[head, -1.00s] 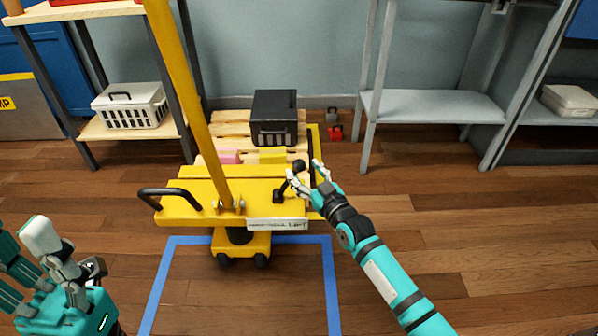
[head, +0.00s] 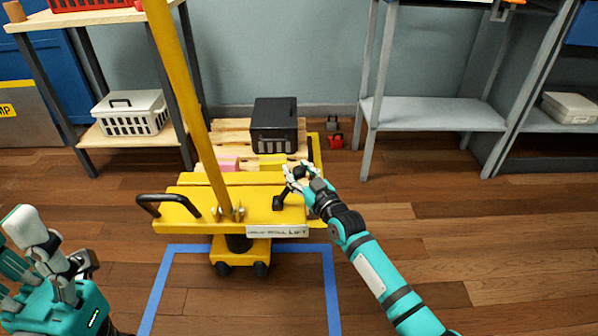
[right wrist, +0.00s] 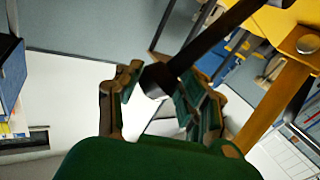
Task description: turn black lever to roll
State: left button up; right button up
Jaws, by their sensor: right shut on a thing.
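The black lever (head: 285,194) stands on the yellow lift's top plate and leans right, its knob up at my right gripper. My right gripper (head: 302,174) is shut on the lever's knob end, and its fingers partly hide the knob. In the right wrist view, the dark lever shaft (right wrist: 208,42) runs down between the fingers of the right gripper (right wrist: 160,92). A white label (head: 277,231) on the plate's front edge ends in "ROLL LIFT"; its first part is too small to read. My left gripper (head: 50,240) is open and empty at the lower left, away from the lift.
A yellow post (head: 185,90) rises from the plate, with a black handle (head: 166,201) to its left. A black crate (head: 274,124) sits on a pallet behind. Blue tape (head: 331,285) marks the floor.

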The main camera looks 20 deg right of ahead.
jog(key=shift+d, duration=0.15)
grip_shut()
